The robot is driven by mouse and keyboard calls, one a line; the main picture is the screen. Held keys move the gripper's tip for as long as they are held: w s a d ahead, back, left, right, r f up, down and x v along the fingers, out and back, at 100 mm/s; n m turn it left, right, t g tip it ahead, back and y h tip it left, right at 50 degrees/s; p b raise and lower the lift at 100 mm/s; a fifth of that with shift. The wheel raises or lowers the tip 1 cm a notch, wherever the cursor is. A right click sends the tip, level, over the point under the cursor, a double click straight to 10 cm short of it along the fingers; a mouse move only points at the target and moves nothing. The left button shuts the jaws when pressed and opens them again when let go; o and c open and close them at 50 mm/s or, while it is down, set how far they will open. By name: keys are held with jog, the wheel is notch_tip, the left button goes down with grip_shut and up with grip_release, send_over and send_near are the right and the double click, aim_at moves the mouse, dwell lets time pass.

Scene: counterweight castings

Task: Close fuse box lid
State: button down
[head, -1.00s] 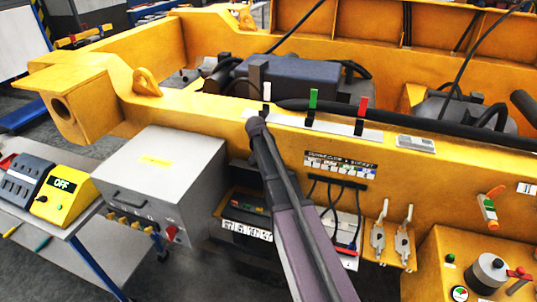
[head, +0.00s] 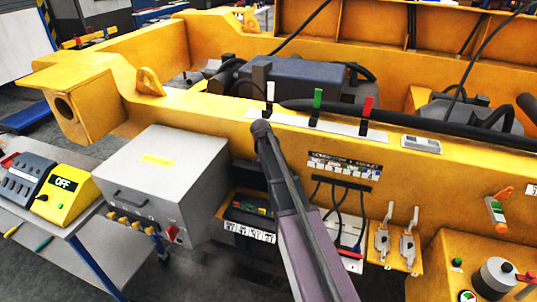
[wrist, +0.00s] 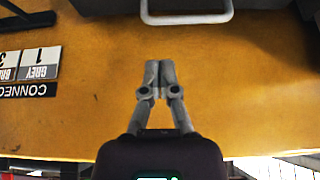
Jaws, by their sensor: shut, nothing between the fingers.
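The fuse box (head: 250,215) sits in a dark recess below the yellow frame, with coloured fuses and a row of white labels along its front. My arm crosses in front of its right side and hides part of it. I cannot make out the lid clearly in the head view. In the wrist view, a grey U-shaped handle (wrist: 187,17) shows at the top edge, possibly the lid's; I cannot tell. My gripper (wrist: 158,65) is shut and empty, a little apart from that handle, facing the yellow wall. The gripper is hidden in the head view.
A large grey box (head: 165,180) stands left of the fuse box. Cables hang below the connection label strip (head: 345,164) on the right. Grey clips (head: 395,240) are further right. Yellow frame metal (head: 200,115) runs above.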

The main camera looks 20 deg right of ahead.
jog(key=shift+b+x, duration=2.8)
jog(key=shift+x, duration=0.75)
jog(key=shift+s+d, duration=0.15)
jog(key=shift+s, duration=0.05)
